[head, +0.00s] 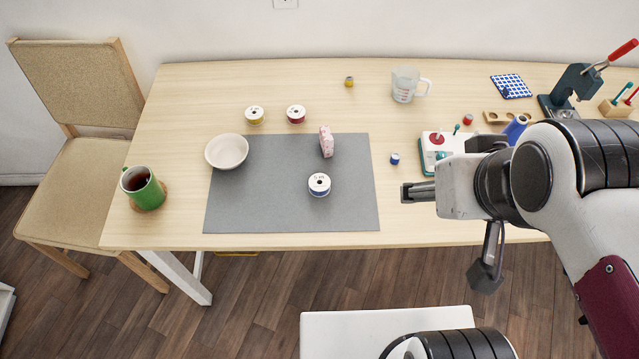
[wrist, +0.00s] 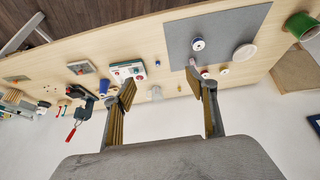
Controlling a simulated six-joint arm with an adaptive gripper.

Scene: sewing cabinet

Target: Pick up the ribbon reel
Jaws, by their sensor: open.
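A white-faced reel with a blue edge (head: 319,185) lies flat on the grey mat (head: 240,205), right of its middle. It also shows in the wrist view (wrist: 198,43). Two similar reels, one yellow (head: 254,116) and one dark red (head: 296,114), lie on the wood behind the mat. My gripper (head: 447,236) is open and empty, right of the mat near the table's front edge, apart from all reels. Its two spread fingers show in the wrist view (wrist: 160,90).
A pink patterned item (head: 326,141) stands on the mat behind the blue-edged reel. A cream bowl (head: 227,151) overlaps the mat's left corner. A green mug (head: 143,188) stands far left, a measuring jug (head: 405,86) behind. A small blue spool (head: 394,158) lies right of the mat.

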